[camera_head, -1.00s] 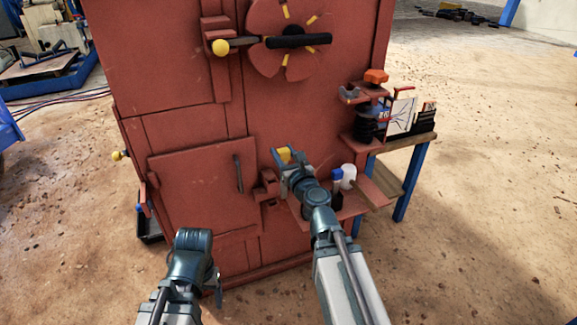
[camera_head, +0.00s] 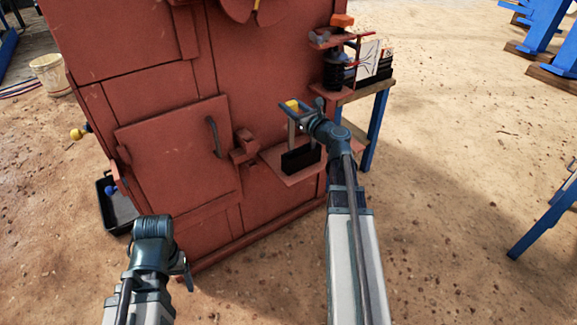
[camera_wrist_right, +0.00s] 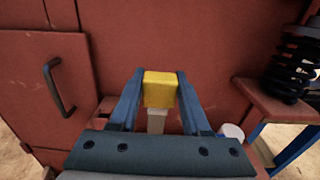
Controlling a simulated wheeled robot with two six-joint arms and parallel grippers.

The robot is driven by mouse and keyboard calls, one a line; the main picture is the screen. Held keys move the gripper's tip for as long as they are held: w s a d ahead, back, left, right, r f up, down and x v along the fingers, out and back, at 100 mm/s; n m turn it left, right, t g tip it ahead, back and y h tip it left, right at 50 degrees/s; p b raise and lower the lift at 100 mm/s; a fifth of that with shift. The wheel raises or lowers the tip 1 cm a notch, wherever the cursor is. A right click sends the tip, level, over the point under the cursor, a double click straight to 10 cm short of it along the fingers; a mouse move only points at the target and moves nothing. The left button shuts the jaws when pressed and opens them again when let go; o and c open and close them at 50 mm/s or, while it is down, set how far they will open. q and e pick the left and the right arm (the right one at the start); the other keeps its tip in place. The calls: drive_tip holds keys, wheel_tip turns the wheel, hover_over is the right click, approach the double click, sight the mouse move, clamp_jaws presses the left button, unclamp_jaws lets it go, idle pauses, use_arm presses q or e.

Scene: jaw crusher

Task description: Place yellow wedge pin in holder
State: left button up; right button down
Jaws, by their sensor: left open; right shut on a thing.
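The wedge pin has a yellow block head (camera_head: 292,104) and a pale grey shaft below it; the head also shows in the right wrist view (camera_wrist_right: 160,90). My right gripper (camera_head: 294,109) is shut on the pin; its two blue-grey fingers (camera_wrist_right: 160,98) press on both sides of the yellow head. The pin hangs roughly upright above a small red shelf (camera_head: 304,176). A black block (camera_head: 300,158) stands on the shelf below the pin; I cannot tell whether it is the holder or whether the shaft touches it. My left gripper (camera_head: 187,274) is open and empty, low at the front left.
The red crusher wall has a door with a handle (camera_head: 214,137) and a red bracket (camera_head: 244,148) left of the shelf. A black tray (camera_head: 117,205) lies at left.

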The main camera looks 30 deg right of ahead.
sight(292, 132)
drive_tip(key=shift+f+b, duration=3.05)
drive_tip(key=shift+f, duration=0.15)
wheel_tip(292, 132, down, 4)
drive_tip(key=b, duration=0.3)
drive_tip(key=shift+r+b, duration=0.25)
drive_tip(key=shift+b, duration=0.1)
drive_tip(key=shift+f, duration=0.15)
drive_tip(key=shift+c, duration=1.8)
unclamp_jaws()
